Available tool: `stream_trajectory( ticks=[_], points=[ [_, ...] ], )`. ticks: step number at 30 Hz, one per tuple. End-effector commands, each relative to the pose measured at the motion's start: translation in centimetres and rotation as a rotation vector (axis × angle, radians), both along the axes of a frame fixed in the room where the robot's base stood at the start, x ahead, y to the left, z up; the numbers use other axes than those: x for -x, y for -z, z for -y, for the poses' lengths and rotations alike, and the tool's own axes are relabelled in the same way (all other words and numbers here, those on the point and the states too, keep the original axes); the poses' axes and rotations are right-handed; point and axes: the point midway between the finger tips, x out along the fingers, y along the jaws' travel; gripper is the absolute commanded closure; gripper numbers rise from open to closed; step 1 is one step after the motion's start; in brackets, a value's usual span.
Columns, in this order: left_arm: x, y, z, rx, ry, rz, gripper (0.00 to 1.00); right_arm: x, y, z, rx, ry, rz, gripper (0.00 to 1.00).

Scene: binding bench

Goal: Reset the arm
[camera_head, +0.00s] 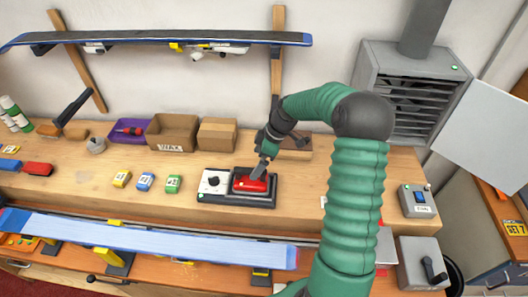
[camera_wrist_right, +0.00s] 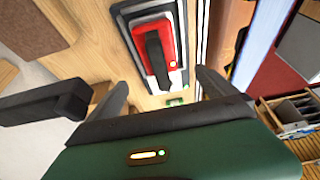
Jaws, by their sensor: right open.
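The iron has a black handle and sits on a dark stand (camera_head: 236,200) with a white-faced control dial (camera_head: 213,182). In the right wrist view my gripper (camera_wrist_right: 163,92) is open, with its two dark fingers spread and nothing between them. The red iron (camera_wrist_right: 151,32) shows there past the fingertips, on its stand, apart from the fingers. My left gripper is in neither view.
Small yellow, blue and green blocks (camera_head: 146,182) sit left of the stand. Behind them are cardboard boxes (camera_head: 172,132) and a purple tray (camera_head: 130,131). A long blue-edged ski (camera_head: 150,238) lies along the front. A vented metal cabinet (camera_head: 415,90) with an open door stands right.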

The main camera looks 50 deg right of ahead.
Motion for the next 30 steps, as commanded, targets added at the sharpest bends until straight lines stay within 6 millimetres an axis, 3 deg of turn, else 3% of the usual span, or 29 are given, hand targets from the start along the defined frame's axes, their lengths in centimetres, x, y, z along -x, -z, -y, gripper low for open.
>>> stream_trajectory(
  ticks=[3, 8, 12, 17, 20, 23, 27, 30],
  points=[
    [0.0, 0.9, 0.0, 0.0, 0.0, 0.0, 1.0, 0.9, -2.9, 1.0, 0.005, 0.003, 0.004, 0.04],
    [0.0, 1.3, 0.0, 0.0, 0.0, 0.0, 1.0, 1.7, -5.7, 1.7, 0.002, 0.0, 0.002, 0.04],
    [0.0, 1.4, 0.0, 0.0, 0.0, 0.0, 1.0, 2.0, -6.6, 1.9, -0.001, 0.0, -0.001, 0.04],
    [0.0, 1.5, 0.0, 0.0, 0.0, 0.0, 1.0, 2.0, -6.4, 1.2, 0.0, 0.004, -0.011, 0.04],
    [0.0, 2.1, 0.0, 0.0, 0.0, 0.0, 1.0, 1.7, -4.9, -2.0, 0.013, 0.042, -0.064, 0.04],
    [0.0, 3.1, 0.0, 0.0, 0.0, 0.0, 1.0, 2.3, -2.3, -7.5, 0.05, 0.134, -0.143, 0.04],
    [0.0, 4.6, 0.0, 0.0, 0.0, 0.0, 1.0, 5.0, 1.0, -15.0, 0.109, 0.317, -0.197, 0.04],
    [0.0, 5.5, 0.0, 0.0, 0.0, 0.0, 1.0, 7.9, 2.9, -19.2, 0.121, 0.449, -0.191, 0.04]
  ],
)
